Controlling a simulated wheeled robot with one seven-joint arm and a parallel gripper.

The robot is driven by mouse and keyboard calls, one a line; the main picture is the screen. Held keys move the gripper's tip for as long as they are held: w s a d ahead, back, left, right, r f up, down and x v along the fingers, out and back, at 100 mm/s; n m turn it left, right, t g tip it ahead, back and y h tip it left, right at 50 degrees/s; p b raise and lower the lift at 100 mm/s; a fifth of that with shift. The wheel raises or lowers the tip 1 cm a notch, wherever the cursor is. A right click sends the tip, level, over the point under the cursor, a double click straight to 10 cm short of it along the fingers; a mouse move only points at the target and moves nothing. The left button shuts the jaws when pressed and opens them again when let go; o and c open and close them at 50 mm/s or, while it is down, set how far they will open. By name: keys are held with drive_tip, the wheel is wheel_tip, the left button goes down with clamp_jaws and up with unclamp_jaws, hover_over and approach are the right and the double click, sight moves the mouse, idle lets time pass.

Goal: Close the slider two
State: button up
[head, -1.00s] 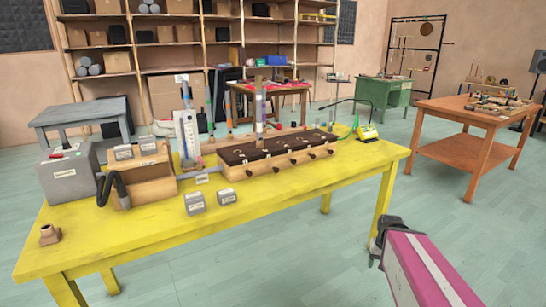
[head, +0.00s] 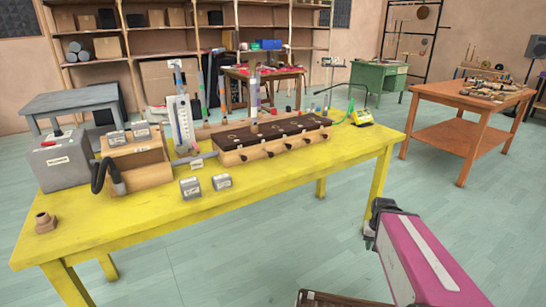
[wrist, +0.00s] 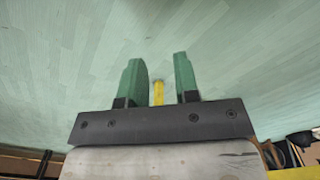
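A long wooden wind chest (head: 232,157) with a dark top stands on the yellow table (head: 235,212). Several dark slider knobs (head: 268,152) stick out of its front face; labels are too small to read, so I cannot tell which is slider two or how far each is pulled out. An upright pipe (head: 254,95) stands on the chest's top. My gripper (wrist: 158,78) shows in the wrist view with two green fingers apart and nothing between them; floor and a yellow strip lie behind. It is away from the chest, and its fingers are not visible in the head view.
An orange table (head: 465,95) stands to the right.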

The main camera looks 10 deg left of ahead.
drive_tip(key=shift+w+a+r+n, duration=0.35)
drive_tip(key=shift+w+a, duration=0.1)
drive_tip(key=shift+w, duration=0.1)
clamp_jaws()
drive_tip(key=n+y, duration=0.7)
drive_tip(key=n, duration=1.8)
approach(270, 154)
drive_tip(key=s+d, duration=0.4)
drive_tip(key=d, duration=0.2)
drive_tip(key=shift+t, duration=0.3)
drive_tip(key=x, duration=0.9)
drive_tip(key=shift+w+a+r, duration=0.15)
drive_tip(key=shift+a+r, duration=0.15)
drive_tip(key=shift+w+a+f, duration=0.2)
drive_tip(key=shift+w+a, duration=0.65)
drive_tip(key=shift+a, duration=0.05)
drive_tip(key=shift+w+a, duration=0.5)
drive_tip(key=shift+a, duration=0.15)
